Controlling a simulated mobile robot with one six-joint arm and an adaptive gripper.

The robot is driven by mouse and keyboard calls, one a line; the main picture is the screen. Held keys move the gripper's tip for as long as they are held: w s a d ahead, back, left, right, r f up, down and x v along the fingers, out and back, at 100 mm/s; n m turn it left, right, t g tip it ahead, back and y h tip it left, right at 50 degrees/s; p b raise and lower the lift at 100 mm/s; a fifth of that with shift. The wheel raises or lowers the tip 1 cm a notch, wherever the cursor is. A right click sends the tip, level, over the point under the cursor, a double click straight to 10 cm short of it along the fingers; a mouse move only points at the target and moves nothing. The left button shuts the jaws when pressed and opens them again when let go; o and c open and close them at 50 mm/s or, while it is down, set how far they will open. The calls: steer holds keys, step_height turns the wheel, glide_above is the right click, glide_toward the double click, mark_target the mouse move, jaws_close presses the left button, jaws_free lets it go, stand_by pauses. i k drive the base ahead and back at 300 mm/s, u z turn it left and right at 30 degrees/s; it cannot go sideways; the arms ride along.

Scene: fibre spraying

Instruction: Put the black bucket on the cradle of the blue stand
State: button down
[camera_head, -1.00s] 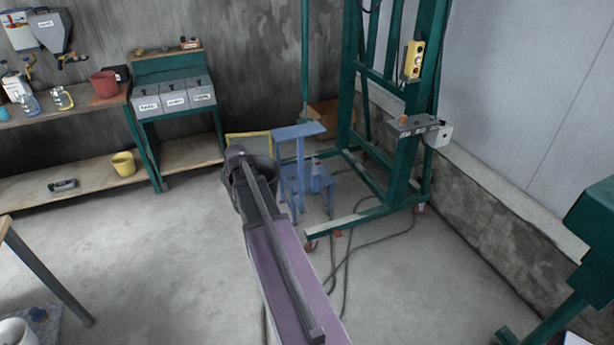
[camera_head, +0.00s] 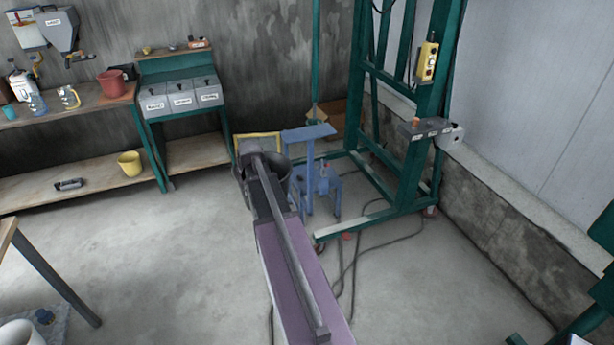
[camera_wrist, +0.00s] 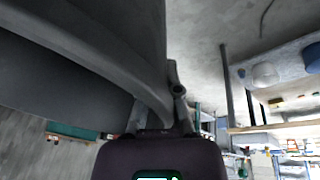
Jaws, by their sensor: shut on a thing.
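The black bucket (camera_head: 281,178) hangs at the end of my arm in the head view, partly hidden behind it. My gripper (camera_wrist: 158,112) is shut on the bucket, at its rim as far as I can see. In the wrist view the bucket's dark wall (camera_wrist: 95,35) fills the upper left. The blue stand (camera_head: 309,134) is on the floor just right of the bucket in the head view, with a flat top plate and a lower frame. The bucket overlaps its left edge in the picture. I cannot tell the gap between them or make out the cradle clearly.
A green wheeled frame (camera_head: 430,125) stands right of the blue stand, with dark cables (camera_head: 375,240) on the floor. A yellow frame (camera_head: 258,139) is behind the bucket. A shelf bench (camera_head: 70,195) lines the left wall. The floor at left centre is clear.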

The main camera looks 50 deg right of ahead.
mark_target(310, 174)
steer(key=z, duration=0.35)
steer(key=i, duration=0.9)
steer(key=z, duration=0.75)
steer(key=i, duration=1.65)
steer(key=u, duration=0.1)
